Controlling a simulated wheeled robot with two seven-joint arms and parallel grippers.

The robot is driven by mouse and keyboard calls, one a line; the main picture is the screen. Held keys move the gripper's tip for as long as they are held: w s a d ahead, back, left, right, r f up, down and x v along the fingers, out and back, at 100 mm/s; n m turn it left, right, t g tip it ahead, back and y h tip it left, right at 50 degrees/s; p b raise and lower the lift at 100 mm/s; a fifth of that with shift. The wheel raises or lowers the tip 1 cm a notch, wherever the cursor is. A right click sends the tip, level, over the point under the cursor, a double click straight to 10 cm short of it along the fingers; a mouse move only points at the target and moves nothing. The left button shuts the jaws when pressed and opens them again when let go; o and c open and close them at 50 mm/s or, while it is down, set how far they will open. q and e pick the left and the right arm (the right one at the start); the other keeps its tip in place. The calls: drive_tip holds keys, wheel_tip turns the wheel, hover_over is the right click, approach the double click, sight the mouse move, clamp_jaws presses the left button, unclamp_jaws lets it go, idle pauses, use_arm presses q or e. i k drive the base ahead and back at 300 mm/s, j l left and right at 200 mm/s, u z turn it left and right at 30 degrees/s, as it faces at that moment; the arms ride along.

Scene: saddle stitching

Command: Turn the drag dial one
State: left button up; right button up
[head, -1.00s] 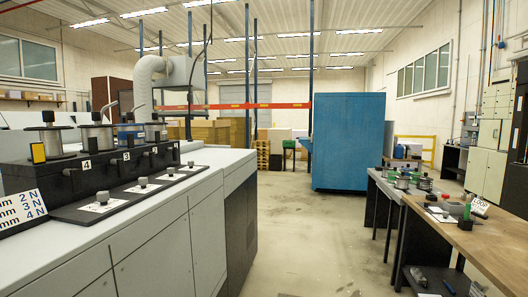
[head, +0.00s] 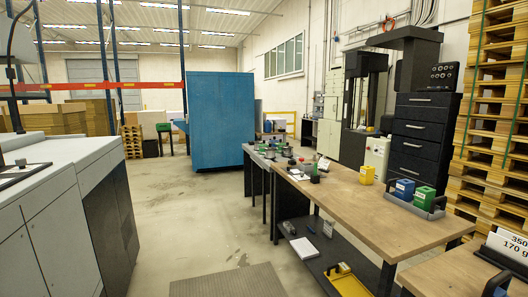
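The grey machine (head: 50,215) stands at the left edge of the head view, cut off by the frame. Only the near end of its dark dial panel (head: 12,178) shows on top, with one small knob (head: 20,163) on a pale plate. I cannot read any number or mark at this knob. The other dials and the spools are outside the view. Neither of my grippers is in view.
A wooden-topped bench (head: 370,213) carries a yellow block (head: 367,174) and a tray with blue and green boxes (head: 424,199). A blue cabinet (head: 218,120) stands behind. A grey mat (head: 228,281) lies on the open floor between machine and bench.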

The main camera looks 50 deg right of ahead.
sight(21, 163)
drive_tip(key=i+l+u, duration=0.3)
drive_tip(key=i+l, duration=0.15)
drive_tip(key=l, duration=0.15)
drive_tip(key=i+l+u, duration=0.15)
drive_tip(key=l, duration=0.2)
drive_tip(key=i+l+u, duration=0.1)
drive_tip(key=i+l, duration=0.15)
drive_tip(key=i+l+u, duration=0.15)
drive_tip(key=l, duration=0.3)
drive_tip(key=i+l+u, duration=0.15)
drive_tip(key=l, duration=0.25)
drive_tip(key=i+l+u, duration=0.15)
drive_tip(key=l, duration=0.25)
